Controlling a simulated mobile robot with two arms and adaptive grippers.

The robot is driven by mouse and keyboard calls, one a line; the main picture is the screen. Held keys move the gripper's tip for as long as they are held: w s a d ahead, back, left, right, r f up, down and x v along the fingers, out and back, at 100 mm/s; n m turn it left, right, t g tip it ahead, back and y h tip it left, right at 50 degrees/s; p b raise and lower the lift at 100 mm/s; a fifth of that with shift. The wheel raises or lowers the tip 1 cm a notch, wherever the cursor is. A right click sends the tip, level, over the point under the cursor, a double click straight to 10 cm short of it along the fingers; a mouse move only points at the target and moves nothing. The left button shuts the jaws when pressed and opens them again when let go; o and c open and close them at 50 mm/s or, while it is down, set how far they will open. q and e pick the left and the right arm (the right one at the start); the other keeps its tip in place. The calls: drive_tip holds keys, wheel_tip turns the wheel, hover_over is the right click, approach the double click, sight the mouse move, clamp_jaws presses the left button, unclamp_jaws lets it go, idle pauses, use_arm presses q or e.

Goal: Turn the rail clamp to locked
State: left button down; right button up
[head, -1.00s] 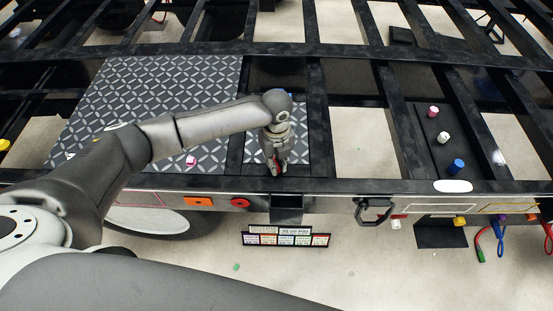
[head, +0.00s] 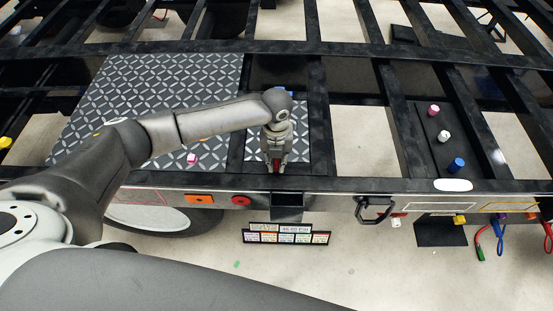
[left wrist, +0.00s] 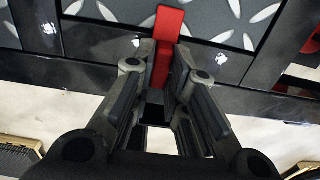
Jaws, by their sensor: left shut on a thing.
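The red handle of the rail clamp (left wrist: 168,28) stands out in the left wrist view, running from the patterned plate down between my fingers. My left gripper (left wrist: 162,82) is shut on this handle, with one finger on each side. In the head view my left gripper (head: 276,163) points down at the frame's front rail, and only a little red of the clamp (head: 277,168) shows between the fingertips. The clamp's base and any lock marks are hidden. My right gripper is not in view.
A large patterned plate (head: 150,95) lies left of the gripper, with a pink piece (head: 192,158) on it. Pink, white and blue pegs (head: 456,165) stand on the right. A label board (head: 286,238) hangs below the rail. Open gaps lie between the black beams.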

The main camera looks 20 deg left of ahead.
sight(277, 163)
use_arm(q)
drive_tip(key=c, duration=1.4)
unclamp_jaws()
drive_tip(key=shift+c, duration=0.2)
wheel_tip(277, 163, up, 12)
